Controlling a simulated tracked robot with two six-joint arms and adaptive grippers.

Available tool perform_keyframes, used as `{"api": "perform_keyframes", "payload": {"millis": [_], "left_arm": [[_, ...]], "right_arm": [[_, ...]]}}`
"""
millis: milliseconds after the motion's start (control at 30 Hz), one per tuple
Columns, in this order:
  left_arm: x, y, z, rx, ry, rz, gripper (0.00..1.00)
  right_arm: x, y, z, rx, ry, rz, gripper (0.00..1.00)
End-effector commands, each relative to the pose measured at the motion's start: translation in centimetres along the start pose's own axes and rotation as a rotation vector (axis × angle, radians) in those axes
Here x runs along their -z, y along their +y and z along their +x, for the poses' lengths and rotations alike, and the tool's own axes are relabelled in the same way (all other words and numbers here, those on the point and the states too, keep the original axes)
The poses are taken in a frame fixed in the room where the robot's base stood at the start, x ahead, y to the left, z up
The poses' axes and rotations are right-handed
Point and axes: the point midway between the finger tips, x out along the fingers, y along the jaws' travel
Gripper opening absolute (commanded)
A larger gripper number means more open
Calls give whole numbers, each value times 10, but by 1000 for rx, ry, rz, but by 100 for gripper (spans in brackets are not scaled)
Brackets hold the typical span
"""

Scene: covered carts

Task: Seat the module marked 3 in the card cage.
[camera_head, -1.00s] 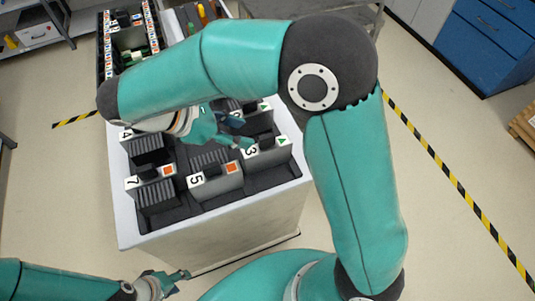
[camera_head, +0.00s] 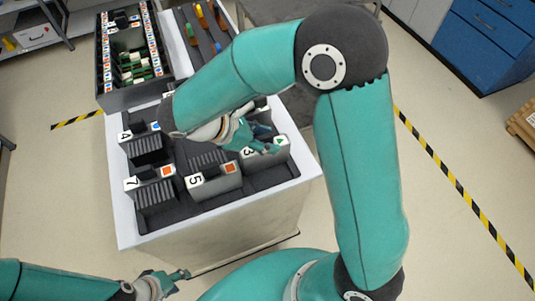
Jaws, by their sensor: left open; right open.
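The module marked 3 (camera_head: 268,158) is a grey block with a white label bearing a 3 and a green triangle. It stands at the right side of the tray (camera_head: 250,203) on the cart. My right gripper (camera_head: 268,140) is open, right at the top of module 3, and hides part of it; I cannot tell whether it touches. The card cage (camera_head: 100,75) is the dark slotted rack at the back left, with marked side rails and some green boards inside. My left gripper (camera_head: 176,279) is open and empty, low in front of the cart.
Modules 4 (camera_head: 145,150), 5 (camera_head: 215,183) and 7 (camera_head: 152,190) stand in the same tray. Another module behind module 3 is mostly hidden by my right arm. Coloured-handled tools (camera_head: 200,20) lie right of the cage. Floor right of the cart is clear.

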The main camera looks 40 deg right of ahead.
Motion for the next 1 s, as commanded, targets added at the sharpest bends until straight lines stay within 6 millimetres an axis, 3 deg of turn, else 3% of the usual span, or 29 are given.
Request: {"api": "perform_keyframes", "payload": {"millis": [67,333,1000], "left_arm": [[0,0,0,0,0,0,45],[0,0,0,0,0,0,45],[0,0,0,0,0,0,45]], "right_arm": [[0,0,0,0,0,0,44],[0,0,0,0,0,-1,0],[-2,0,-3,-1,-1,0,0]]}}
